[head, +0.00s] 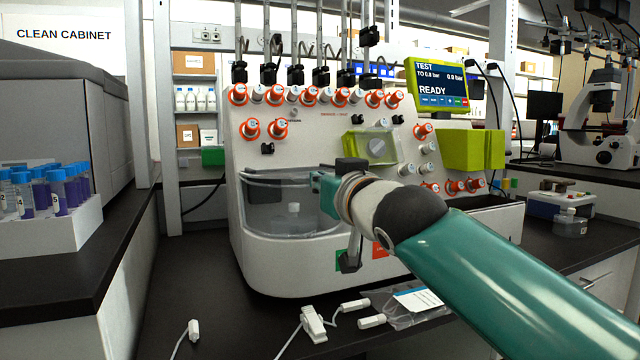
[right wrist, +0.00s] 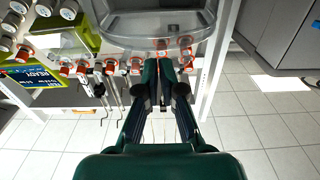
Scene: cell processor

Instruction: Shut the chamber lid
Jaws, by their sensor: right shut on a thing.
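The chamber (head: 290,222) is a clear-fronted bay low on the front of the white processor, with a small clear vessel inside. Its clear lid (head: 270,178) shows as a thin rim across the top of the bay; how far it stands open is hard to tell. My right gripper (head: 318,183) reaches in from the right and is at the right part of this rim. My forearm and wrist hide that side. In the right wrist view the two fingers (right wrist: 173,64) are close together at the lid's edge (right wrist: 140,38), shut on it. My left gripper is out of view.
White connectors with tubes (head: 314,322) and a bagged packet (head: 412,302) lie on the dark bench in front. A rack of blue-capped tubes (head: 50,228) stands at left. Orange-ringed knobs (head: 280,130) and a screen reading READY (head: 438,85) are above the chamber.

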